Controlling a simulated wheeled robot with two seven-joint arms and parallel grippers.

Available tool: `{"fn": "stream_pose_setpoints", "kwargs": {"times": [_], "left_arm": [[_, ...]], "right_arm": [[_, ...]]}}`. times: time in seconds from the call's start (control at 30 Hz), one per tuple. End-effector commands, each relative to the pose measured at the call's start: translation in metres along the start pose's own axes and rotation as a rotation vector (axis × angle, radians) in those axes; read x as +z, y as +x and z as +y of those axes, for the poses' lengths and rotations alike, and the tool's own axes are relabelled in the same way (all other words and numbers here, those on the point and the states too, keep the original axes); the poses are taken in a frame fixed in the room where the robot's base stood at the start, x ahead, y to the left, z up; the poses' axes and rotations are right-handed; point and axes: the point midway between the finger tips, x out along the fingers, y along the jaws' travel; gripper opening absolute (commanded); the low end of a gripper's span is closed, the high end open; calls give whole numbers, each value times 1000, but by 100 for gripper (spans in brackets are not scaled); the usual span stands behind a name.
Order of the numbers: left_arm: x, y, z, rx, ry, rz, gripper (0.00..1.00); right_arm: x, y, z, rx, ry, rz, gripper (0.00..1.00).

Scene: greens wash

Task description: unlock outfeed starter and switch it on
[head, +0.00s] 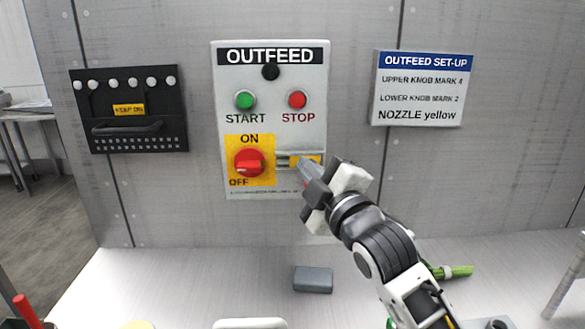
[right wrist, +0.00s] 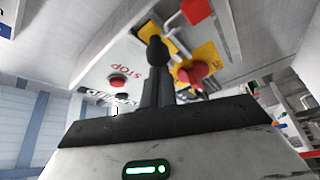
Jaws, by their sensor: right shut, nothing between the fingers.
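The outfeed starter (head: 318,125) is a light grey box on the wall. Its red rotary switch (head: 249,162) sits on a yellow plate marked ON above and OFF below; I cannot tell its exact setting. A metal slide bolt with a yellow backing (head: 302,160) is right of the switch, partly hidden by my right gripper (head: 309,178). That gripper is shut and empty, its tips close to the bolt; contact is unclear. My left gripper is out of view.
Green START (head: 245,100) and red STOP (head: 297,99) buttons sit above the switch. A black panel (head: 130,108) hangs left, a set-up sign (head: 422,88) right. A grey block (head: 313,279) and green stalks (head: 455,271) lie on the counter below.

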Motion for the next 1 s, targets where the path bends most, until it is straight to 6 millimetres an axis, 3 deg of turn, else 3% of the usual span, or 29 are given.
{"fn": "stream_pose_setpoints", "kwargs": {"times": [0.27, 0.5, 0.57, 0.7, 1.0], "left_arm": [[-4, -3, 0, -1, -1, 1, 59], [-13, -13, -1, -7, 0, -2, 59], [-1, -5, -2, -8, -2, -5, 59], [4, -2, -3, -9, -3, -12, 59], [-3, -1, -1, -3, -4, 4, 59]], "right_arm": [[-1, 2, 1, -1, -1, -10, 0], [-40, 13, 6, 3, 1, -6, 0], [-32, -7, -1, 3, -4, -8, 0], [-34, -40, -1, 3, -4, -6, 0], [-35, -82, 1, 4, -3, -6, 0]]}}
